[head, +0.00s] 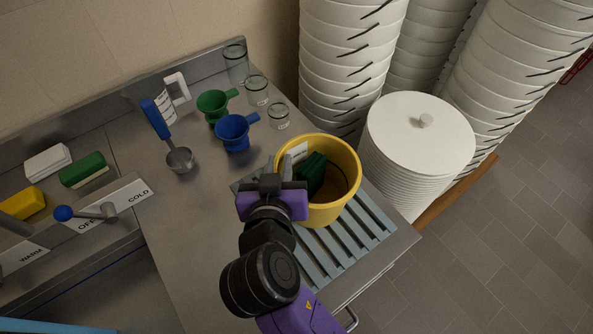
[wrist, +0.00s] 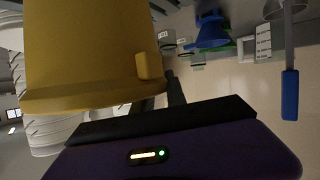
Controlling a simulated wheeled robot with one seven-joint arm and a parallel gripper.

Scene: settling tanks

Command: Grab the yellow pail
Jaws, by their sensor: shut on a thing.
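The yellow pail (head: 347,192) stands upright at the right end of the metal counter, over a slatted grey rack (head: 330,258). A dark green thing and a whitish label or item show inside it. My gripper (head: 283,183) is at the pail's left side in the head view, shut on it. In the wrist view the pail (wrist: 85,50) fills the upper left, with a small yellow tab beside my gripper's dark fingers (wrist: 172,88). The exact grip point is partly hidden by my wrist. I cannot tell whether the pail touches the rack.
A blue funnel (head: 233,131), a green funnel (head: 213,105), glass jars (head: 257,91) and a blue-handled ladle (head: 180,160) stand behind and left of the pail. Tall stacks of white lidded buckets (head: 345,60) stand beyond the counter.

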